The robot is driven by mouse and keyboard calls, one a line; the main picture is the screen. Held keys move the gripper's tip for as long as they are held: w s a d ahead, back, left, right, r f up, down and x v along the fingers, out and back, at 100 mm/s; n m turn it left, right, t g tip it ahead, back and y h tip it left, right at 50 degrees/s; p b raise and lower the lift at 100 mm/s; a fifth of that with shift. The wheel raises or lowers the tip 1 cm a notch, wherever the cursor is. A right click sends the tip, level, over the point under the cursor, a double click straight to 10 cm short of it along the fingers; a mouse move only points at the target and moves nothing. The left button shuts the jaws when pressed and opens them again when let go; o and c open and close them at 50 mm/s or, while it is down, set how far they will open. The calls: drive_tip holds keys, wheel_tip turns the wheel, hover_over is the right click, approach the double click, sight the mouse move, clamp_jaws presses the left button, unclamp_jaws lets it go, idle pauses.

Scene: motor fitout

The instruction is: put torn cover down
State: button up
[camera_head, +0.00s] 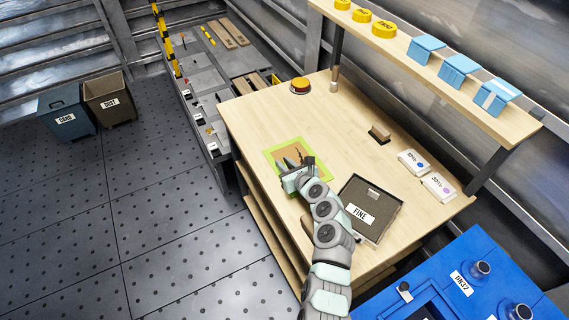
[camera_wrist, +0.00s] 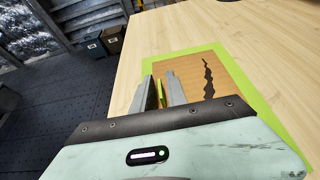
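The torn cover (camera_head: 288,151) is a flat brown sheet with a jagged black tear, lying on a lime-green bordered mat (camera_head: 267,157) on the wooden bench. In the wrist view the torn cover (camera_wrist: 222,76) appears flat, and the green mat (camera_wrist: 262,108) shows around it. My gripper (camera_head: 292,164) is just above the near left part of the cover. The fingers hide part of the cover.
A dark tray marked FINE (camera_head: 377,215) sits right of my arm. A shelf (camera_head: 440,75) overhangs the back. Bins (camera_head: 108,97) stand far left.

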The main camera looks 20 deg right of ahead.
drive_tip(key=shift+o, duration=0.5)
drive_tip(key=shift+s+r, duration=0.1)
drive_tip(key=shift+r, duration=0.1)
drive_tip(key=p+v, duration=0.3)
drive_tip(key=v, duration=0.8)
drive_tip(key=shift+s+r, duration=0.2)
drive_tip(key=shift+s, duration=0.15)
